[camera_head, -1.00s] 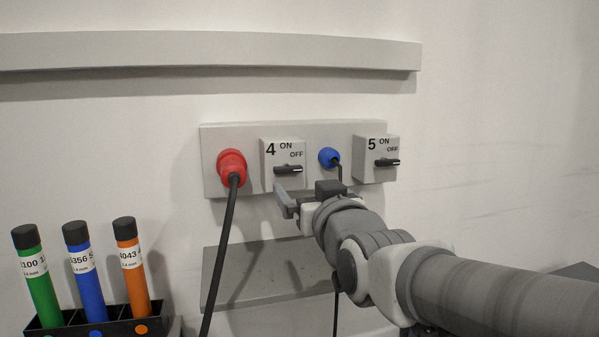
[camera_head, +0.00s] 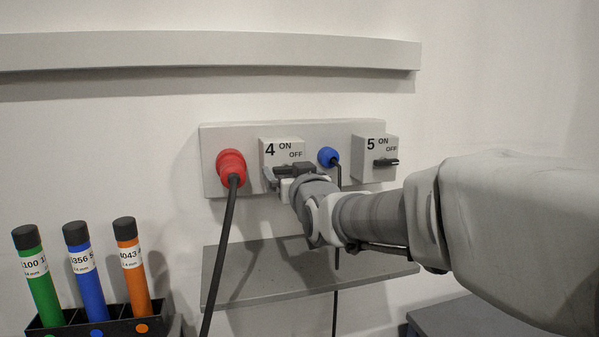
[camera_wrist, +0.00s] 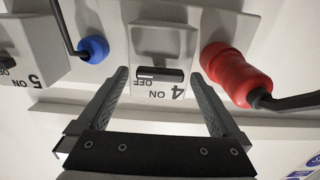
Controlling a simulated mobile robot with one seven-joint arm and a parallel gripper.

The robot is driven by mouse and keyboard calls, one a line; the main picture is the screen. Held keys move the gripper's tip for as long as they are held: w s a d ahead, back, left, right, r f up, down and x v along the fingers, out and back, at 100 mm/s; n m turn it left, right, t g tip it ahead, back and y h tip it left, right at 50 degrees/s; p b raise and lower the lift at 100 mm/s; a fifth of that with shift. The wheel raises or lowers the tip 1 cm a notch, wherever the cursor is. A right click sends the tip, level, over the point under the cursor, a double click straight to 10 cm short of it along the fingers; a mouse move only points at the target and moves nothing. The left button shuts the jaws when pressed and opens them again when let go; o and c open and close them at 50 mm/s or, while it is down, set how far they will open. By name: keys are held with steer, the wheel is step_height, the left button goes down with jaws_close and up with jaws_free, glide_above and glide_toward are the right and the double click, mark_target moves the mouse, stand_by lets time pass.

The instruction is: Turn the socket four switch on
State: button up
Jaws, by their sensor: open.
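The socket four switch box (camera_head: 283,150) is a pale box marked 4, ON and OFF on the wall panel. In the head view my gripper (camera_head: 283,177) is in front of its lower part and hides most of the switch lever. In the wrist view, which is upside down, the box (camera_wrist: 163,45) shows with its dark lever (camera_wrist: 160,74) lying crosswise, its end by OFF. My gripper (camera_wrist: 160,92) is open and empty, its fingers on either side of the lever. I cannot tell whether they touch the box.
A red plug (camera_head: 231,167) with a black cable is left of the box. A blue plug (camera_head: 328,157) and the socket five switch box (camera_head: 375,157) are to the right. A grey shelf (camera_head: 270,285) is below. Coloured tubes (camera_head: 88,280) stand in a black rack at lower left.

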steer(key=c, duration=1.3)
steer(key=shift+f, duration=0.1)
steer(key=n+b, duration=0.2)
steer(key=b, duration=0.1)
steer(key=shift+f+n, duration=0.15)
steer(key=shift+n, duration=0.25)
steer(key=n+b, duration=0.3)
steer(key=n, duration=0.3)
steer(key=shift+b, duration=0.35)
steer(key=n+b, duration=0.2)
steer(key=n, duration=0.2)
steer(key=shift+n, duration=0.4)
steer(key=shift+n+b, duration=1.55)
steer(key=shift+n, duration=0.65)
